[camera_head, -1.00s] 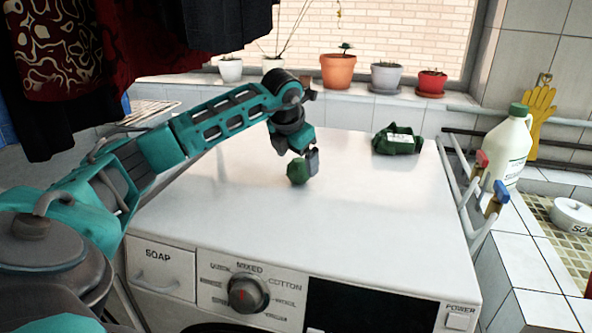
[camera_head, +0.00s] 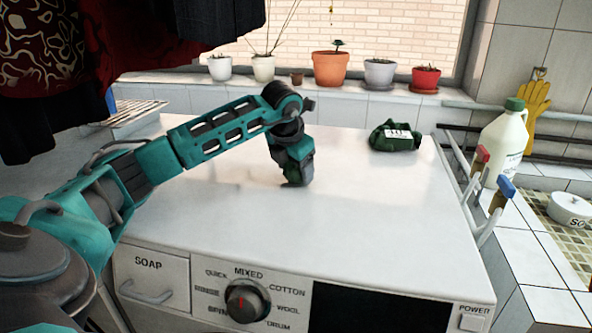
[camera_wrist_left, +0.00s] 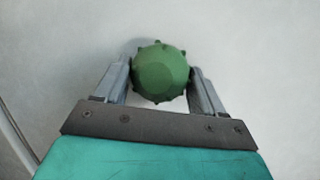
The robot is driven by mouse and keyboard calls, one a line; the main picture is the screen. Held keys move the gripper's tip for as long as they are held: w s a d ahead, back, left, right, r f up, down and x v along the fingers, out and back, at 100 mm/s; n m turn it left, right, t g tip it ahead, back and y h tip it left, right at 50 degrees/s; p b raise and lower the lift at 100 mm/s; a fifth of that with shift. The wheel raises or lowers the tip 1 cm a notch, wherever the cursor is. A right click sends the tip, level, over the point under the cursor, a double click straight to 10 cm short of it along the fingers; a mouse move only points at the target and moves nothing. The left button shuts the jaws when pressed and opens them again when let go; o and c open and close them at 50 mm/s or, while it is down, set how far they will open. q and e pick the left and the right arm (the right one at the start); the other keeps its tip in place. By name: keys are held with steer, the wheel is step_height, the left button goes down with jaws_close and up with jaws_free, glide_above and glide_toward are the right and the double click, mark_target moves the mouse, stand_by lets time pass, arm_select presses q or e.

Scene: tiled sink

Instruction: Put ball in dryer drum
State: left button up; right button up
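The ball (camera_wrist_left: 162,73) is dark green with small knobs. In the left wrist view it sits between the two grey fingertips of my left gripper (camera_wrist_left: 161,75), one finger on each side. No clear gap shows beside it, but I cannot tell if the fingers press on it. In the head view my left gripper (camera_head: 296,180) points down low over the white machine top and hides the ball. The dryer drum does not show; only the machine's top and front panel (camera_head: 245,290) are visible. My right gripper is not in view.
Potted plants (camera_head: 331,68) line the sill behind. Dark clothes hang at upper left.

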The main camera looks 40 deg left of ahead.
arm_select(q)
steer(key=c, duration=0.6)
steer(key=shift+r, duration=0.1)
steer(key=shift+c, duration=0.2)
